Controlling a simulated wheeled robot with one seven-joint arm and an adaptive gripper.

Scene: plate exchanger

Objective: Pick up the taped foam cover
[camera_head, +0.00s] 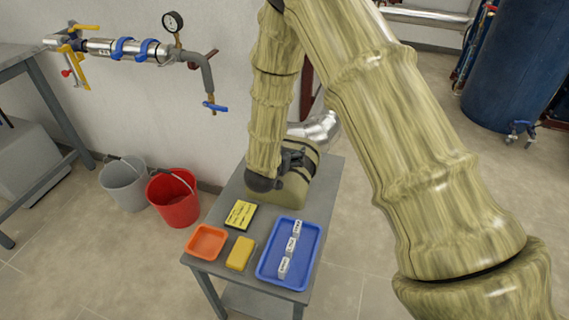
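The foam cover (297,183), a rounded olive-tan block with dark tape bands, sits on the back part of the small grey table. My arm comes down over its left side, and my dark gripper (290,160) is at the cover, in front of its upper left face. The fingers are small and dark and overlap the cover's dark bands. I cannot tell whether they touch it, or whether they are open or shut. Part of the cover is hidden behind my arm and gripper.
The grey table (220,224) also holds an orange tray (206,242), a yellow sponge-like block (240,253), a yellow-black card (240,214) and a blue tray (275,275) with white labelled blocks. Red (173,200) and grey (124,187) buckets stand left. A pipe with gauge (173,22) runs along the wall.

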